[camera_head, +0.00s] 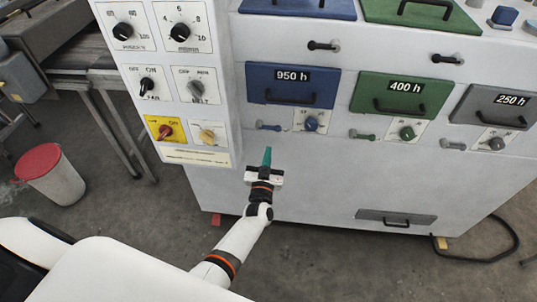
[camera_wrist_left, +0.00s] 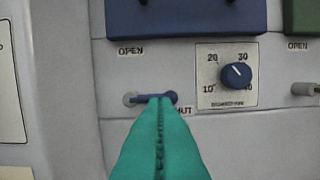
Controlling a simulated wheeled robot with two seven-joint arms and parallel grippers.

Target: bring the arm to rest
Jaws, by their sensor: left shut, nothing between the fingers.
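My left gripper (camera_head: 267,157) has teal fingers, closed together with nothing between them. It is in front of the white machine's front (camera_head: 300,182), just below and right of the control panel (camera_head: 170,60). In the left wrist view the closed fingertips (camera_wrist_left: 160,101) overlap a small blue lever (camera_wrist_left: 143,98); I cannot tell whether they touch it. The lever lies about level, with "OPEN" above and a partly hidden "SHUT" label below. My right gripper is not in view.
Drawers marked 950 h (camera_head: 292,85), 400 h (camera_head: 405,95) and 250 h (camera_head: 497,107) line the machine, with levers and knobs below. A red-lidded bin (camera_head: 50,175) stands left on the floor. A cable (camera_head: 495,256) lies at lower right.

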